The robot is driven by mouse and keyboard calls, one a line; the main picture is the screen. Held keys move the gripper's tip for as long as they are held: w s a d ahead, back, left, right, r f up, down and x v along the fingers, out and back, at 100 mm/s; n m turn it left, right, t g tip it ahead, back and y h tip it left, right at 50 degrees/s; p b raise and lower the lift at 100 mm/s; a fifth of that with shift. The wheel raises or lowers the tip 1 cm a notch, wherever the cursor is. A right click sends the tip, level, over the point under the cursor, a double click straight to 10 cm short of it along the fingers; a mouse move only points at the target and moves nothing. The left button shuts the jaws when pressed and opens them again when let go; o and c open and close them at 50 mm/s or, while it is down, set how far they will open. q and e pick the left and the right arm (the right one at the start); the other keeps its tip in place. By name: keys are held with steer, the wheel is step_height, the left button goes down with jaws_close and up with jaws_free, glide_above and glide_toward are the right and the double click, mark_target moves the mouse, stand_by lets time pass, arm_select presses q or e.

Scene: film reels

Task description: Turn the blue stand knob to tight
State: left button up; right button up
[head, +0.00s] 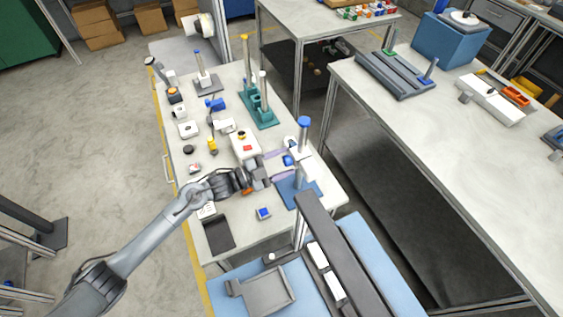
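The blue stand has a flat blue base (312,187) and a pale upright post (302,165) with a blue cap (304,121). It stands near the right edge of the narrow table. A small blue knob (288,160) shows on the left side of the post. My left gripper (281,165) reaches in from the left. Its two pale purple fingers look spread, one above and one below the knob's level, with the tips close to the knob and post. I cannot tell whether they touch. The knob's marking is too small to read. My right gripper is not in view.
A green stand (263,115) and a grey-based stand (208,85) stand farther back on the same table. Several small items crowd its middle. A dark flat pad (218,233) and a small blue-faced item (263,213) lie nearer. A long pale table (470,160) is at the right.

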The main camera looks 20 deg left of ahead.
arm_select(q)
steer(key=shift+s+a, duration=0.3)
steer(key=v, duration=1)
steer(key=shift+d, duration=0.1)
steer(key=s+d+f+n+t+y, duration=0.1)
steer(key=s+d+f+n+y, duration=0.15)
steer(key=s+d, duration=0.25)
steer(key=s+d+f+n+y, duration=0.1)
steer(key=s+d+f+n, duration=0.2)
steer(key=s+d+n, duration=0.15)
steer(key=s+a+f+n+g+y, duration=0.1)
steer(key=s+a+n+g+y, duration=0.3)
steer(key=s, duration=0.4)
steer(key=s+a+f+n+g+y, duration=0.1)
steer(key=s+a+n+g+y, duration=0.1)
steer(key=s+n+g+y, duration=0.35)
step_height(320, 180, up, 27)
steer(key=s+m+p, duration=0.1)
steer(key=s+p, duration=0.1)
steer(key=p, duration=2.5)
steer(key=shift+s+g+h, duration=0.2)
steer(key=shift+g+h, duration=0.1)
steer(key=shift+g, duration=0.15)
